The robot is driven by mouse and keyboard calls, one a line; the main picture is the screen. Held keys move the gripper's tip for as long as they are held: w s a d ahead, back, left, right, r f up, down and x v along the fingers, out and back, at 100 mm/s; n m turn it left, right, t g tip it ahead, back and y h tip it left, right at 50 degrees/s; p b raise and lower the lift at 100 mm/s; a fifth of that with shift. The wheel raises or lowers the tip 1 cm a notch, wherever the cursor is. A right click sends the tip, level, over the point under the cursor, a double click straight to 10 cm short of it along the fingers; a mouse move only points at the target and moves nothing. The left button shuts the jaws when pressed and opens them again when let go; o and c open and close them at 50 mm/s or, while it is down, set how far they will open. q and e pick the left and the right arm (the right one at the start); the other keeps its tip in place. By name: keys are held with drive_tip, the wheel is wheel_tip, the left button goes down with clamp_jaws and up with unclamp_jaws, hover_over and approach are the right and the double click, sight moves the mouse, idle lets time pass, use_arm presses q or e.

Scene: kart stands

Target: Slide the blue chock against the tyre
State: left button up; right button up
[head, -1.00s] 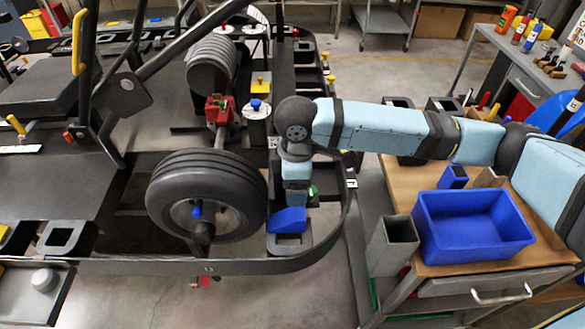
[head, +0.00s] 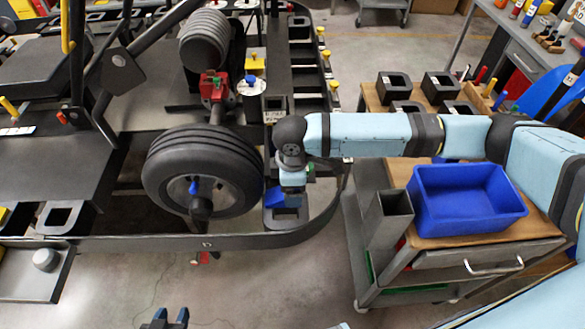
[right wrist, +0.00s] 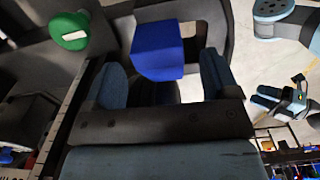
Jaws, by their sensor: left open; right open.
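The blue chock (head: 275,197) sits on the dark kart-stand frame, just right of the black tyre (head: 205,150). It looks very near the tyre; I cannot tell if they touch. My right gripper (head: 292,187) comes down over the chock from the right side, and its wrist hides part of it. In the right wrist view the fingers (right wrist: 165,80) are apart, and the chock (right wrist: 158,50) shows between and just beyond their tips. My left gripper (head: 170,318) is open and empty at the bottom edge, away from the chock.
A black slotted holder (head: 285,219) lies in front of the chock, inside the curved frame rail (head: 250,241). A cart with a blue bin (head: 468,218) and a grey square tube (head: 385,220) stands to the right. Open floor lies in front of the rail.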

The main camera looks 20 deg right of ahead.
drive_tip(key=shift+f, duration=1.85)
drive_tip(key=shift+c, duration=0.2)
drive_tip(key=c, duration=1)
